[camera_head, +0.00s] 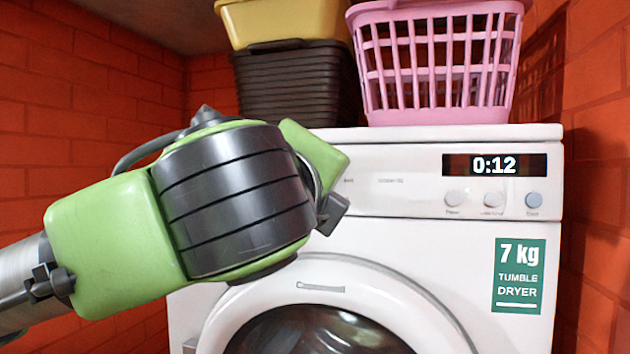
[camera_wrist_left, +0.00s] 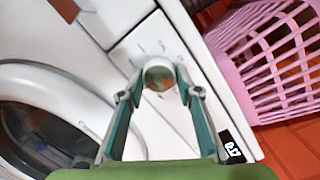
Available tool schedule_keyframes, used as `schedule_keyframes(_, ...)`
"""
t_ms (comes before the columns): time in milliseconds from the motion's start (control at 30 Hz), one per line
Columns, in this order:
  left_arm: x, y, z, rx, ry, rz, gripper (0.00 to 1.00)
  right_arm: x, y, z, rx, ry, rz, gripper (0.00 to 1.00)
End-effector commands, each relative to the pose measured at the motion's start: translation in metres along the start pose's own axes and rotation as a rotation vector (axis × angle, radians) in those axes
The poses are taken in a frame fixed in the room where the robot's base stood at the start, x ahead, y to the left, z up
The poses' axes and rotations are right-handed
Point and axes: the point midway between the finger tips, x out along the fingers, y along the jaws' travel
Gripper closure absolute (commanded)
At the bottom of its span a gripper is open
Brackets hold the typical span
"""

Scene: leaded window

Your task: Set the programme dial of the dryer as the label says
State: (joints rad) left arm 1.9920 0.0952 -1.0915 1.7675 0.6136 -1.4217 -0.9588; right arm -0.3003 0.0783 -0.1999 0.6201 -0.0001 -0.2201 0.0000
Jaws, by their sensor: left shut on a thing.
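The white tumble dryer (camera_head: 400,240) faces me with its control panel along the top. The round programme dial (camera_wrist_left: 159,78) shows in the left wrist view, with small marks on the panel around it that are too blurred to read. My left gripper (camera_wrist_left: 160,84) is shut on the dial, one finger on each side. In the head view my left arm covers the dial and the fingertips. A green label (camera_head: 519,276) on the dryer's front reads "7 kg TUMBLE DRYER". The display (camera_head: 495,165) reads 0:12. My right gripper is not in view.
Several round buttons (camera_head: 492,199) sit below the display. A pink basket (camera_head: 437,60) and dark and yellow crates (camera_head: 290,85) stand on the dryer's top. The round door (camera_head: 330,285) is below the panel. Red brick walls (camera_head: 600,150) are close on both sides.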

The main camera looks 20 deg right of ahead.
Motion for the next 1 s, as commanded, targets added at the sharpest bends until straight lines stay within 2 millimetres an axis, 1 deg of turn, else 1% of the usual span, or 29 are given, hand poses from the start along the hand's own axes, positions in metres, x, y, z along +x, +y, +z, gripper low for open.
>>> schedule_keyframes(467,0.0003,0.0016,-0.0016,0.016,0.002,0.002,0.90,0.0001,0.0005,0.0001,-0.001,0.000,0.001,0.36)
schedule_keyframes(500,0.0003,0.0016,-0.0017,0.016,0.002,0.002,0.66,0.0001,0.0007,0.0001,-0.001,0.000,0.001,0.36)
schedule_keyframes(567,0.0002,0.0015,-0.0016,0.016,0.002,0.002,0.51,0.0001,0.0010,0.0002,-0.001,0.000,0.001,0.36)
schedule_keyframes(867,-0.0001,0.0004,-0.0007,0.015,0.000,-0.001,0.51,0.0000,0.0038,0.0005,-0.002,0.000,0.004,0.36)
schedule_keyframes(1000,-0.0068,-0.0004,-0.0009,0.015,0.001,-0.003,0.51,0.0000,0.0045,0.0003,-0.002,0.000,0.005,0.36)
